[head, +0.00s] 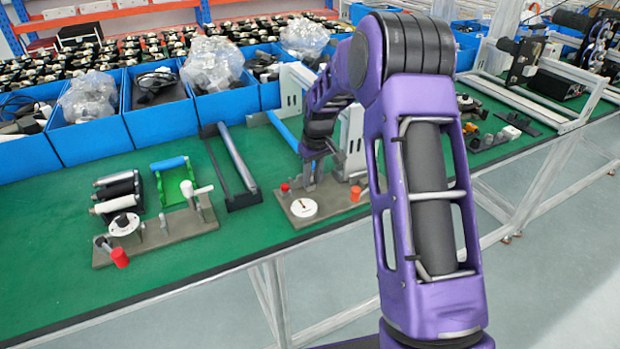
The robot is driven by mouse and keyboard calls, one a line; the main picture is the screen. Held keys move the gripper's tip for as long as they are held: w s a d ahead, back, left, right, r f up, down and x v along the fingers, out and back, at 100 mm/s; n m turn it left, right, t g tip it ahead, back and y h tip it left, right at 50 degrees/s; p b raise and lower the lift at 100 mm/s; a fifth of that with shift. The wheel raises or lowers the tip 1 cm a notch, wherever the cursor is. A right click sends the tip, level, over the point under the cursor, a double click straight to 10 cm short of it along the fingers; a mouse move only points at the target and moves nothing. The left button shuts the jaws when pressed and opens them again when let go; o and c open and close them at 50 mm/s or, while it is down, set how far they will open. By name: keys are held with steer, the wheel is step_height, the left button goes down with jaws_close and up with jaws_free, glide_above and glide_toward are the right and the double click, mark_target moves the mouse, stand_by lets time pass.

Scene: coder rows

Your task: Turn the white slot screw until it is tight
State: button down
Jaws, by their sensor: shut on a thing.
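My gripper (318,176) points down over a grey board (330,204) near the front edge of the green bench. It is shut on a small part at the back of this board. The fingers and arm mostly hide the held part, and I cannot make out its shape or colour. A round white face (304,208) with a dark line across it lies on the board, just in front of the fingers and apart from them. I cannot tell whether this is the white slot screw or a dial. A red knob (284,187) and an orange-red knob (355,194) stand on either side.
A second grey board (160,235) to the left bears a white disc (124,224), a white knob (187,189) and a red knob (119,258). Blue bins (160,122) line the back. Bare green bench shows at front left.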

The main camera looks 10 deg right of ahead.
steer(key=m, duration=0.5)
steer(key=shift+a+h, duration=0.4)
steer(key=shift+a+m, duration=0.1)
steer(key=shift+m, duration=1.3)
